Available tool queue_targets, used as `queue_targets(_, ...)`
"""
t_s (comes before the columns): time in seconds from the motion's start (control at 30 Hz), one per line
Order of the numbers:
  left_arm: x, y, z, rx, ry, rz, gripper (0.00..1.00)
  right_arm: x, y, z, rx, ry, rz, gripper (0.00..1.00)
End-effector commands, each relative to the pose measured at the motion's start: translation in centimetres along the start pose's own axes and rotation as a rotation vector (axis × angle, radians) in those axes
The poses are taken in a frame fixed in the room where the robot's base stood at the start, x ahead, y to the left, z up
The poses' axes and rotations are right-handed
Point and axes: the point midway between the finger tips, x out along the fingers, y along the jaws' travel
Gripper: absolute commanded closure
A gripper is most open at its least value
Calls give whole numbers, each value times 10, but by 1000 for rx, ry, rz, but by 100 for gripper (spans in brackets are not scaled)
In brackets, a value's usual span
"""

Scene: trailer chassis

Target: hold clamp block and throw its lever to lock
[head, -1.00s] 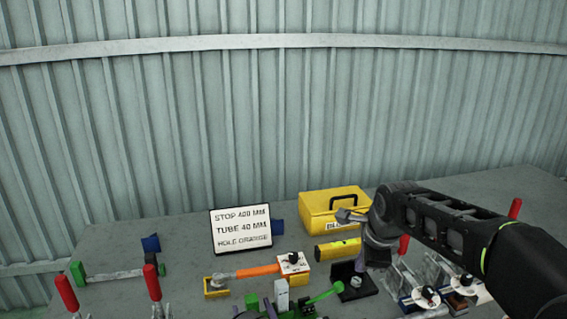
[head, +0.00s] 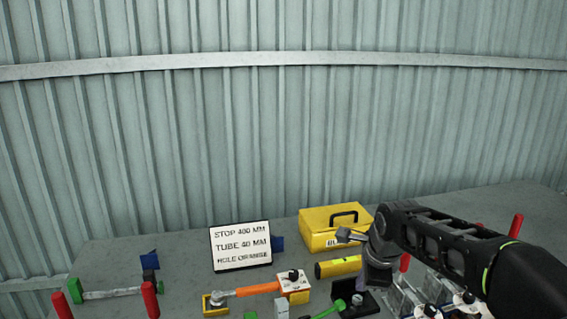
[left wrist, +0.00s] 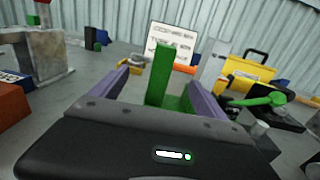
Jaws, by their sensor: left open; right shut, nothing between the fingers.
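A green upright piece (left wrist: 163,75), apparently part of the clamp block, stands between the two purple fingers of my open left gripper (left wrist: 172,80) in the left wrist view. I cannot tell whether the fingers touch it. A green lever (left wrist: 258,101) with a rounded end sticks out to the right; in the head view the lever (head: 328,311) shows at the bottom edge, and most of the block is cut off.
A yellow toolbox (head: 318,234), a yellow bar (head: 338,267) and a sign (head: 240,246) stand behind. An orange-handled tool (head: 257,290) lies left of centre. Red-handled clamps (head: 150,300) stand at the left.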

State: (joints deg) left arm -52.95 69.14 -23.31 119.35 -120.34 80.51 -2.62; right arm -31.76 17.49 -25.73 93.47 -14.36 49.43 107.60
Motion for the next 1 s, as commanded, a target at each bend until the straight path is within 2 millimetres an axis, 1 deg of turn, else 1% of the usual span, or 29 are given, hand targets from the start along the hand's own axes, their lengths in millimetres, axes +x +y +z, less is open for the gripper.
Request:
queue_targets(0.33, -1, 0, 0, 0, 0, 0, 9, 0, 0, 0, 0, 0, 0, 100)
queue_targets(0.47, -9, -1, 0, 2, 1, -2, 9, 0, 0, 0, 0, 0, 0, 100)
queue_targets(0.57, -21, -2, 0, 1, 1, -4, 9, 0, 0, 0, 0, 0, 0, 100)
queue_targets(0.67, -39, -2, 0, 3, 0, -6, 9, 0, 0, 0, 0, 0, 0, 100)
queue_targets(0.9, -89, -2, 0, 2, -1, -6, 9, 0, 0, 0, 0, 0, 0, 100)
queue_targets(1.0, -105, -1, 0, 0, 0, -4, 9, 0, 0, 0, 0, 0, 0, 100)
